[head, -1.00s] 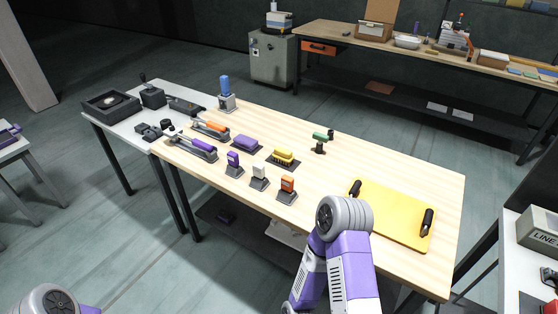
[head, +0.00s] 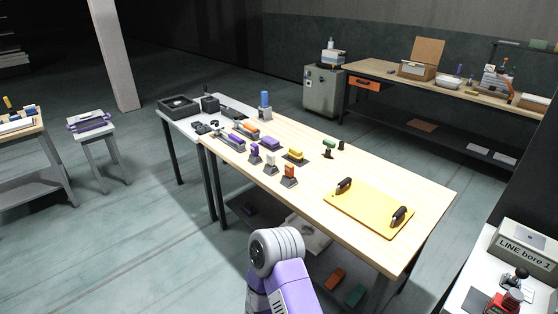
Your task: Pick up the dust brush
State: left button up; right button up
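Several small tools stand on the light wooden workbench (head: 385,207). A yellow, brush-like block (head: 295,154) sits on a dark pad near the bench's middle; it may be the dust brush, but its bristles are too small to make out. A purple block (head: 271,144) lies to its left, and a green-topped tool (head: 329,145) stands to its right. Neither of my grippers shows in the head view. Only a purple and grey part of my arm shows at the bottom, in front of the bench and apart from the tools.
A yellow board (head: 368,208) with two black handles covers much of the bench's right part. Purple, white and orange upright tools line the front edge. A blue-topped tool (head: 265,104) stands at the back. A white side table with a grey box (head: 527,247) is at the right.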

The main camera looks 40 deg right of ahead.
aim_at(295, 152)
jog(key=u, duration=0.25)
jog(key=i, duration=1.35)
jog(key=z, duration=1)
jog(key=i, duration=0.95)
jog(key=z, duration=1.05)
